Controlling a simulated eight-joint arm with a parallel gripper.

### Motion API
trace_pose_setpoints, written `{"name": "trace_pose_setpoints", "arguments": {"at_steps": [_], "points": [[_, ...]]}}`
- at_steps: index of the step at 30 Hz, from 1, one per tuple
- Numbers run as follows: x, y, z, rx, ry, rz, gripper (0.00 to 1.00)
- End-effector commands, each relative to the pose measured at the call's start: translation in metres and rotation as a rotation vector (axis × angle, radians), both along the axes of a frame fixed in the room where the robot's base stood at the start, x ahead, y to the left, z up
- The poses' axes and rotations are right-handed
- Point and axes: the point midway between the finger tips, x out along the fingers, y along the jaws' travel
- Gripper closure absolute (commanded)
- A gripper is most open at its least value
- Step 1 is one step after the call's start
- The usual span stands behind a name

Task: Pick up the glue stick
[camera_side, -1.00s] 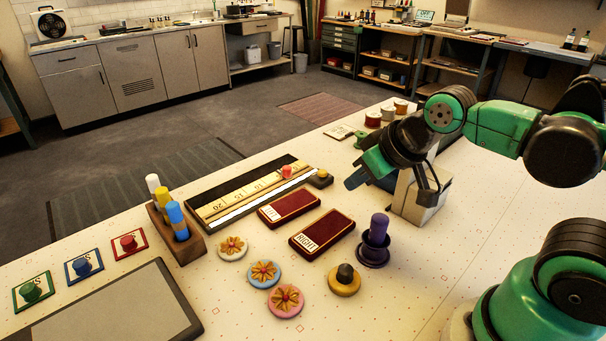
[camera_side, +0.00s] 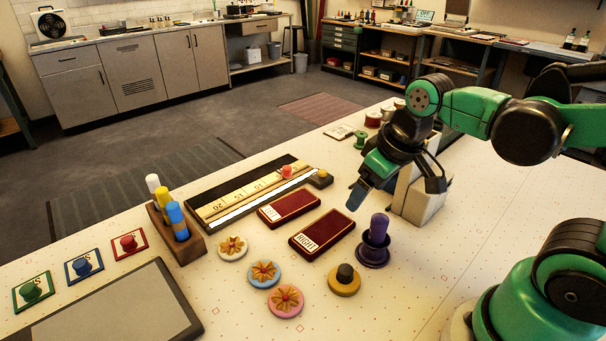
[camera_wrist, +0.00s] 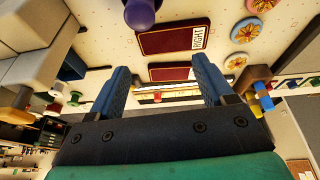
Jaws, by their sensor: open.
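A purple stick (camera_side: 378,228), which looks like the glue stick, stands upright in a dark purple round holder (camera_side: 373,252). In the wrist view the purple stick (camera_wrist: 140,14) shows at the top edge, left of centre and beyond my fingers. My gripper (camera_side: 357,198) is in the air, above and a little left of the stick, near the far end of the red pad marked RIGHT (camera_side: 322,236). In the wrist view my gripper (camera_wrist: 160,82) has its two blue fingers wide apart with nothing between them.
A second red pad (camera_side: 289,208) and a ruler board (camera_side: 245,196) lie behind. A gold disc with a dark knob (camera_side: 344,280) and several flower discs (camera_side: 285,300) lie in front. A wooden block with coloured sticks (camera_side: 176,236) stands left. A pale block (camera_side: 418,195) stands close behind my gripper.

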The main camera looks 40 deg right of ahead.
Motion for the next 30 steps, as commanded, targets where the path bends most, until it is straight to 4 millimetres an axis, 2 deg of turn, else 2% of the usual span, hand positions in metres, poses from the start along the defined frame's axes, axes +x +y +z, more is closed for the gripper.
{"name": "trace_pose_setpoints", "arguments": {"at_steps": [4, 9, 14, 24, 30], "points": [[-0.01, -0.011, -0.011, 0.004, 0.216, 0.038, 0.26], [-0.018, -0.015, -0.018, 0.018, 0.338, 0.067, 0.26], [-0.019, -0.015, -0.027, 0.019, 0.348, 0.071, 0.26], [-0.019, -0.015, -0.062, 0.018, 0.346, 0.07, 0.26], [-0.019, -0.015, -0.071, 0.018, 0.345, 0.069, 0.26]]}}
